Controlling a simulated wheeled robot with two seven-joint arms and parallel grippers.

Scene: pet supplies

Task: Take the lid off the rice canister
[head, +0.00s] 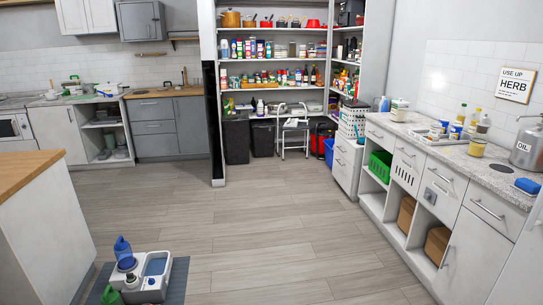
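Neither of my grippers is in view. I cannot pick out a canister marked as rice; labels on most containers are too small to read. A pale round canister (399,109) with a light lid stands on the right counter near its far part. A short yellowish tub (477,147) stands nearer on that counter. A grey metal can (525,146) marked OIL stands at the right edge. No loose lid can be made out.
The right counter (480,161) also holds a tray (421,135) with jars and bottles, and a blue sponge-like block (527,186). A wooden-topped island (42,225) stands at left. A grey caddy (156,268) with bottles sits on a floor mat. Middle floor is clear.

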